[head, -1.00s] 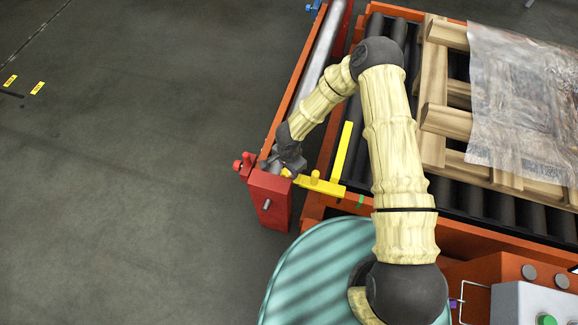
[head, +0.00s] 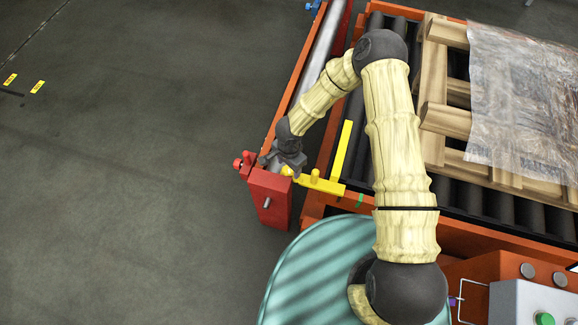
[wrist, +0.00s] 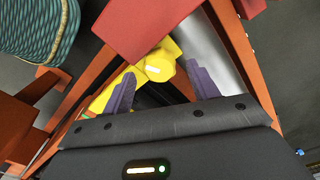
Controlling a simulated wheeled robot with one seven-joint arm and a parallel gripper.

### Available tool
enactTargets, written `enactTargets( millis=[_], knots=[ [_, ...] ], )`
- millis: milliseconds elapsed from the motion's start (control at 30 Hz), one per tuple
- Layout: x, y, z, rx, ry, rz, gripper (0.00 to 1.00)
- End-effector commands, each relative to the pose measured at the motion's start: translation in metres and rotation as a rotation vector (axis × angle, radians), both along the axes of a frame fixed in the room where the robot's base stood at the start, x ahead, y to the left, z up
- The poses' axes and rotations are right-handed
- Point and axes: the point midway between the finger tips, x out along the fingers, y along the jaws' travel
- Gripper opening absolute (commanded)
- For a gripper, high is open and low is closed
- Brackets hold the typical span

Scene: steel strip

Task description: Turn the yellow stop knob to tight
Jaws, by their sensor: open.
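The yellow stop is an L-shaped bracket (head: 341,158) at the corner of the conveyor in the head view. Its yellow knob (wrist: 160,66) shows in the wrist view, with a pale line across its face. My gripper (head: 284,164) is over the end of the stop in the head view and partly hides it. In the wrist view my gripper (wrist: 160,72) is open, with a dark finger on either side of the knob in the picture. I see no clear contact between the fingers and the knob.
A steel roller (head: 318,63) runs away behind my gripper. A wooden pallet (head: 435,93) with clear film lies on the rollers at right. Open floor lies left.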

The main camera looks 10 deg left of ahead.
Motion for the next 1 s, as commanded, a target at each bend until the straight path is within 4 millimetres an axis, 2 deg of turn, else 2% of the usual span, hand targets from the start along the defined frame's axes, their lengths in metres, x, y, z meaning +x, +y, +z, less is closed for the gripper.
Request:
enactTargets(
  millis=[33, 300, 700, 833, 1000],
  knots=[
    [0.001, 0.000, 0.011, 0.001, -0.002, 0.000, 0.59],
    [0.001, 0.000, 0.066, 0.001, -0.002, 0.001, 0.59],
    [0.000, 0.000, 0.141, 0.001, -0.001, 0.001, 0.59],
    [0.000, 0.000, 0.153, 0.001, 0.001, 0.001, 0.59],
    [-0.001, 0.000, 0.155, -0.001, 0.002, 0.001, 0.59]
  ],
)
